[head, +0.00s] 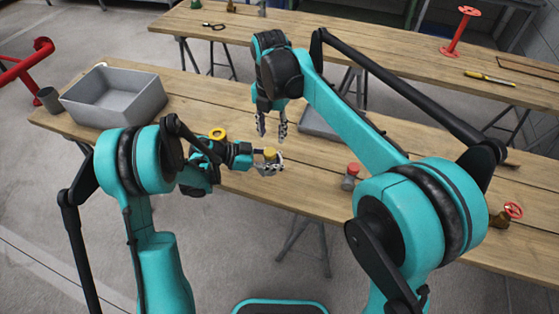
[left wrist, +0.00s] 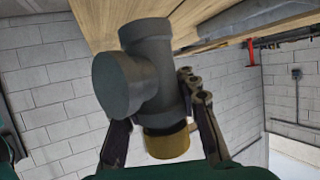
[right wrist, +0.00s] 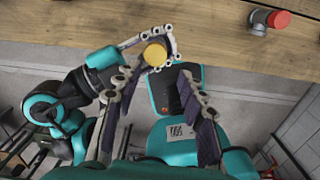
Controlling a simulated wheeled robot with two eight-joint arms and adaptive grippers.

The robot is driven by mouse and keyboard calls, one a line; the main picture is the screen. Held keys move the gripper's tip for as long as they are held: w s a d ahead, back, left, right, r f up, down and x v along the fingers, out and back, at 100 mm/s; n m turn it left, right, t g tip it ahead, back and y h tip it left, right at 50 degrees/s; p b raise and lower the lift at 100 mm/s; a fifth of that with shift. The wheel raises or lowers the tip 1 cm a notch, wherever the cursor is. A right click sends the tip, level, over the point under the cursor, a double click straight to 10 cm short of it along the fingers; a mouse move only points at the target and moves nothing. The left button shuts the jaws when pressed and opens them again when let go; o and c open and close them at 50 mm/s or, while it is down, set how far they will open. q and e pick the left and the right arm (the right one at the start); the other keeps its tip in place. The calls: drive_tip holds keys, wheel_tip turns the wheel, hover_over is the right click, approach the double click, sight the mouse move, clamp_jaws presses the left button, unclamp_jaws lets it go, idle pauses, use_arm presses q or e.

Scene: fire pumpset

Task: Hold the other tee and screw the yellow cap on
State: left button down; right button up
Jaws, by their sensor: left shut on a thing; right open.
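The grey tee (left wrist: 125,75) is in my left gripper (head: 268,166), with its fingers on either side of it in the left wrist view. The yellow cap (head: 270,153) sits on one end of this tee; how tightly it is seated I cannot tell. The cap also shows in the left wrist view (left wrist: 166,142) and in the right wrist view (right wrist: 155,54). My right gripper (head: 272,128) is open and empty, pointing down above and behind the held tee. Another grey tee (head: 347,184) with a red cap (head: 353,169) stands on the bench to the right.
A grey bin (head: 115,97) stands on the left of the wooden bench (head: 215,100). A grey tray (head: 318,124) lies behind my right gripper. A yellow ring-shaped thing (head: 217,133) shows behind my left arm. A red-wheeled valve (head: 508,212) is at the far right.

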sight(270, 152)
drive_tip(key=shift+w+a+f+n, duration=0.2)
drive_tip(key=shift+a+n, duration=0.15)
drive_tip(key=shift+n, duration=0.15)
drive_tip(key=shift+f, duration=3.95)
